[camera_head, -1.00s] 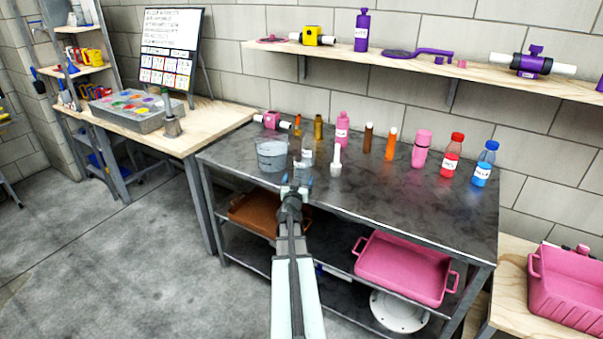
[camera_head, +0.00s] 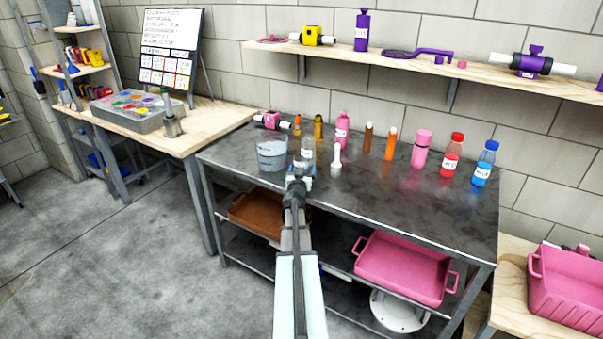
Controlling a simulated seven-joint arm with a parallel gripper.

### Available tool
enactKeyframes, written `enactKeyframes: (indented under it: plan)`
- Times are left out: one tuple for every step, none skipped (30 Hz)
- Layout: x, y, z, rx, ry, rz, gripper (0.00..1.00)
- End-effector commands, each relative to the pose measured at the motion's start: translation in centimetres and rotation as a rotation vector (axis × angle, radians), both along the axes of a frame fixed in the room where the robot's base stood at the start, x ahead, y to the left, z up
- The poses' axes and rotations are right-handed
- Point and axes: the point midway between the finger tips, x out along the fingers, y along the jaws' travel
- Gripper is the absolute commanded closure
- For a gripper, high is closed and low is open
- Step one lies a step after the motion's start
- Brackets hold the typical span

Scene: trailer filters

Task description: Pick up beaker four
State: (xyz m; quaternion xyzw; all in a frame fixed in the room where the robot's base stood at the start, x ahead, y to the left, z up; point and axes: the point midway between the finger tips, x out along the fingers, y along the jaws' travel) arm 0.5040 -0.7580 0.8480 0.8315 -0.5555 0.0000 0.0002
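The dark grey table (camera_head: 420,215) carries several vessels, and I cannot read which one is marked four. A wide grey, bucket-like beaker (camera_head: 271,154) stands at its left front. A small clear vessel with a pale label (camera_head: 308,150) stands to the right of it. A white vessel with a narrow neck and wider base (camera_head: 336,160) stands further right. My gripper (camera_head: 299,174) is at the table's front edge, just in front of the small clear vessel and partly overlapping it in view. Its fingers are too small to show whether they are open, and no held object is clear.
Behind stand a pink pipe piece (camera_head: 270,119), a pink bottle (camera_head: 342,128), and brown and orange tubes (camera_head: 390,144). A pink flask (camera_head: 421,149), red bottle (camera_head: 453,156) and blue bottle (camera_head: 485,163) stand at the right. The table's right front is clear.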

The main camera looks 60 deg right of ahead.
Motion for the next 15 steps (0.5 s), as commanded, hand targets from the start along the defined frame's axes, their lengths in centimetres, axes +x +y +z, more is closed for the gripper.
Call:
enactKeyframes:
  plan:
    - [0.00, 0.01, -0.01, 0.000, 0.000, 0.000, 0.20]
    - [0.00, 0.01, -0.01, 0.000, 0.000, 0.000, 0.23]
    - [0.00, 0.01, -0.01, 0.000, 0.000, 0.000, 0.27]
    - [0.00, 0.01, -0.01, 0.000, 0.000, 0.000, 0.30]
    - [0.00, 0.01, -0.01, 0.000, 0.000, 0.000, 0.33]
    - [0.00, 0.01, -0.01, 0.000, 0.000, 0.000, 0.37]
    - [0.00, 0.01, -0.01, 0.000, 0.000, 0.000, 0.40]
    - [0.00, 0.01, -0.01, 0.000, 0.000, 0.000, 0.43]
    - [-0.01, 0.02, -0.02, 0.000, 0.000, 0.000, 0.46]
    - [-0.01, 0.02, -0.02, 0.000, 0.000, 0.000, 0.49]
    - [-0.01, 0.02, -0.02, 0.000, 0.000, 0.000, 0.52]
    - [-0.01, 0.02, -0.02, 0.000, 0.000, 0.000, 0.56]
    - [-0.01, 0.02, -0.02, 0.000, 0.000, 0.000, 0.59]
    - [-0.01, 0.02, -0.02, 0.000, 0.000, 0.000, 0.62]
    - [-0.01, 0.02, -0.02, 0.000, 0.000, 0.000, 0.66]
